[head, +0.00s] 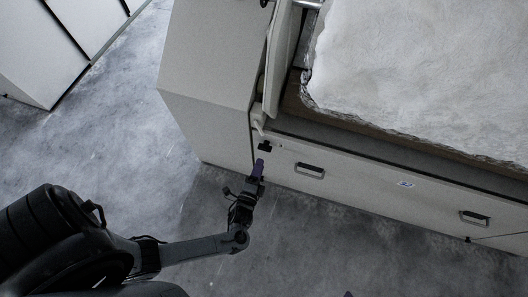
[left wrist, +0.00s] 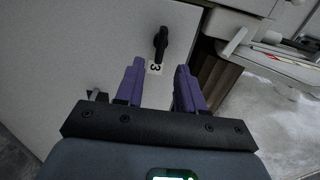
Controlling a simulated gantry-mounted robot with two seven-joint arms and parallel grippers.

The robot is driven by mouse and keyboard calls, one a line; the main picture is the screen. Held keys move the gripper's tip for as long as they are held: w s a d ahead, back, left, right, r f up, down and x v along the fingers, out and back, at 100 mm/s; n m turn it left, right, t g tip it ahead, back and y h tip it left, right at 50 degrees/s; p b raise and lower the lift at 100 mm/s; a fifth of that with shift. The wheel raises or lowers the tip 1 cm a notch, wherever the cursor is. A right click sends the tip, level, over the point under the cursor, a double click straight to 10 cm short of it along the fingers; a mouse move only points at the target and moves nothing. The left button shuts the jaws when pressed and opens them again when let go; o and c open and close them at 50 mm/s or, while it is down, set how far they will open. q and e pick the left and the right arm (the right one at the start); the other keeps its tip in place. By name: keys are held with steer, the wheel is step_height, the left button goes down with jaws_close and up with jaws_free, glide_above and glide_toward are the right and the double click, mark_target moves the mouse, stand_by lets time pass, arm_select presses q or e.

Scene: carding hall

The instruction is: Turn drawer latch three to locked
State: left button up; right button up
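Drawer latch three shows in the left wrist view as a small black handle (left wrist: 161,42) on a pale panel, with a white label marked 3 (left wrist: 155,69) just below it. Its long side runs nearly up and down in that picture. In the head view the latch (head: 264,147) is a small dark shape at the left end of the drawer front. My left gripper (head: 260,165) is just in front of it; its purple fingers (left wrist: 159,65) are apart and empty, with the latch beyond their tips. A purple tip at the bottom edge (head: 348,294) appears to be my right gripper, mostly out of frame.
The pale drawer front (head: 355,186) carries dark recessed handles (head: 309,170) and a small blue-marked label (head: 405,184). Above it lies a thick white fibre sheet (head: 420,70). A pale cabinet (head: 208,85) adjoins at left. The grey floor in front is clear.

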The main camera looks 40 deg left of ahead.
mark_target(265, 148)
arm_select(q)
steer(key=b+x, duration=0.2)
steer(key=x, duration=0.5)
steer(key=shift+a, duration=0.25)
steer(key=shift+s, duration=0.15)
steer(key=shift+c, duration=0.4)
jaws_close()
